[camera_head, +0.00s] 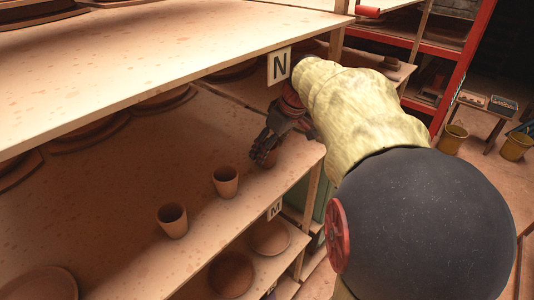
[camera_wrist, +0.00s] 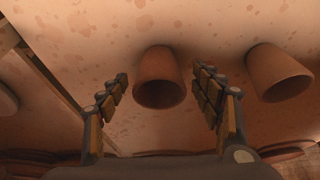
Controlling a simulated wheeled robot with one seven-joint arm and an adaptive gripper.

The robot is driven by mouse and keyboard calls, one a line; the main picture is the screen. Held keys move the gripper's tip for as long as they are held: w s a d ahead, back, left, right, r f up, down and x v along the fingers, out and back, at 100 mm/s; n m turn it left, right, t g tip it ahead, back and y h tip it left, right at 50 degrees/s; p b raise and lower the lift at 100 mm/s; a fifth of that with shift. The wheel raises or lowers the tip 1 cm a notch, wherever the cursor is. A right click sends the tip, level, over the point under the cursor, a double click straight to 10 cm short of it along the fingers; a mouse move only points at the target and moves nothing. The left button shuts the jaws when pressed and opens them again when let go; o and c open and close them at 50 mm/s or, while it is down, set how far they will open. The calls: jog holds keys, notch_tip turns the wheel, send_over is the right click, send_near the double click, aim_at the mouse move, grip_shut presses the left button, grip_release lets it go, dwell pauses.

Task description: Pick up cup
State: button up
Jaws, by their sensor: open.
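Terracotta cups stand in a row along the front of a wooden shelf (camera_head: 130,195). One cup (camera_head: 272,158) is mostly hidden behind my gripper (camera_head: 264,150) near the shelf's right end. In the wrist view this cup (camera_wrist: 160,85) sits between the two spread fingers of my gripper (camera_wrist: 162,76), with a gap on each side. My gripper is open and empty. A second cup (camera_head: 226,182) stands to its left in the head view and shows at the right of the wrist view (camera_wrist: 278,75). A third cup (camera_head: 172,220) stands nearer the camera.
An upper shelf board (camera_head: 150,60) with an "N" sign (camera_head: 279,66) overhangs the cups. Bowls (camera_head: 231,274) lie on the shelf below. A plate (camera_head: 40,284) rests at lower left. A red rack (camera_head: 465,60) stands at the right.

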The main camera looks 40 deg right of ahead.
jog(key=shift+x, duration=1.15)
jog(key=c, duration=0.3)
jog(key=c, duration=0.9)
